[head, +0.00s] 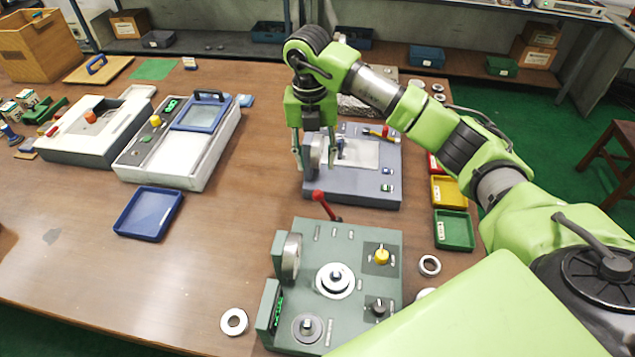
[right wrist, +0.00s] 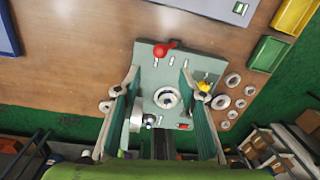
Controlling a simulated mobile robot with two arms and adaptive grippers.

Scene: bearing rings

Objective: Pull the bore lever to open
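The green bearing machine (head: 365,245) stands at the front of the table. A lever with a red knob (head: 318,195) rises at its back edge, tilted; I take it as the bore lever. The red knob also shows in the right wrist view (right wrist: 163,50), beyond my fingers. My right gripper (head: 313,160) hangs above the table behind the lever, beside the blue-grey machine (head: 365,190). It is open and empty, apart from the lever. Its two fingers stand wide apart in the right wrist view (right wrist: 158,75). My left gripper is not in view.
Yellow (head: 449,190) and green (head: 454,230) trays line the right edge, with loose rings (head: 429,265) nearby. Another ring (head: 234,321) lies left of the green machine. A blue tray (head: 148,212) and white units stand left. The table between is clear.

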